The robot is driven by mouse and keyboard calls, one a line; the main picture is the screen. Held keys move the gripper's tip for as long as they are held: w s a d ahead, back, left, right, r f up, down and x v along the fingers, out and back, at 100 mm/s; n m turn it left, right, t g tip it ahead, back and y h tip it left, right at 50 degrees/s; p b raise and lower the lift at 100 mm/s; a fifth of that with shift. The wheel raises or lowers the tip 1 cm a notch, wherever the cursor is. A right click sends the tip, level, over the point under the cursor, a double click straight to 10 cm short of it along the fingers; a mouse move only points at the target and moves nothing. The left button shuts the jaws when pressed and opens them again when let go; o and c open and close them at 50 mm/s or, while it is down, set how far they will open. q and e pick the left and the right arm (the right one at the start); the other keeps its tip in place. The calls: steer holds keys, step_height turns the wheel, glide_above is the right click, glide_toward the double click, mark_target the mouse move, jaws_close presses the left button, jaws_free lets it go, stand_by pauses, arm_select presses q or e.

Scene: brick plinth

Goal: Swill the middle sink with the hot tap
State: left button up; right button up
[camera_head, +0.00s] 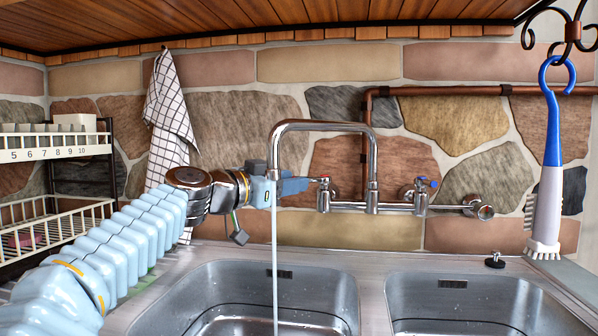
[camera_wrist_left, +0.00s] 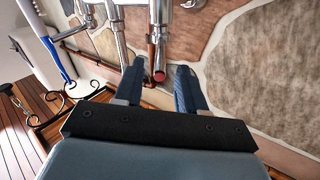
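The hot tap (camera_head: 324,182), a chrome handle with a red end, sits left of the spout base on the wall mixer. Its red end also shows in the left wrist view (camera_wrist_left: 160,77). The curved spout (camera_head: 318,125) pours a thin stream of water (camera_head: 275,265) into the steel sink (camera_head: 337,290) below, which has water in its bottom. I cannot tell for certain that this is the middle sink. My left gripper (camera_head: 308,184) is at the hot tap, its blue fingers apart on either side of the handle (camera_wrist_left: 160,67). My right gripper is out of view.
A blue-tipped tap (camera_head: 421,190) is on the mixer's right. Another steel sink (camera_head: 530,297) lies right, with a black plug (camera_head: 495,260) behind it. A brush (camera_head: 548,185) hangs at right. A checked towel (camera_head: 172,115) and dish rack (camera_head: 55,152) are at left.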

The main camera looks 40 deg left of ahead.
arm_select(q)
steer(key=shift+w+d+p, duration=0.15)
steer(key=shift+w+p, duration=0.05)
steer(key=shift+w, duration=0.6)
steer(key=shift+w+d+p, duration=0.15)
steer(key=shift+w, duration=0.6)
steer(key=shift+c, duration=0.5)
jaws_close()
